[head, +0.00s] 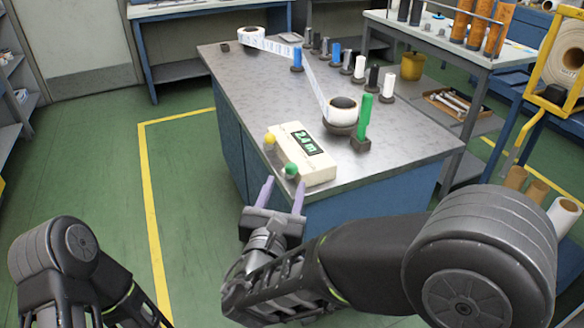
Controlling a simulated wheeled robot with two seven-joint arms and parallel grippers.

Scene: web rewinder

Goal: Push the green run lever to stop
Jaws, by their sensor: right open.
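The green ball knob (291,170) of the run lever sits at the near left edge of a cream control box (318,172) with a lit green display. A yellow ball knob (270,138) is farther along the same side. My right gripper (282,195) is open and empty at the bench's near edge, its two pale purple fingers apart and pointing at the box. The green knob is just beyond the fingertips; whether the right finger touches it I cannot tell. The lever's stem is mostly hidden. My left gripper is out of view; only its arm shows.
A green post (364,118) stands right of the box. Several small coloured posts line the back. Green floor (180,180) left of the bench is clear.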

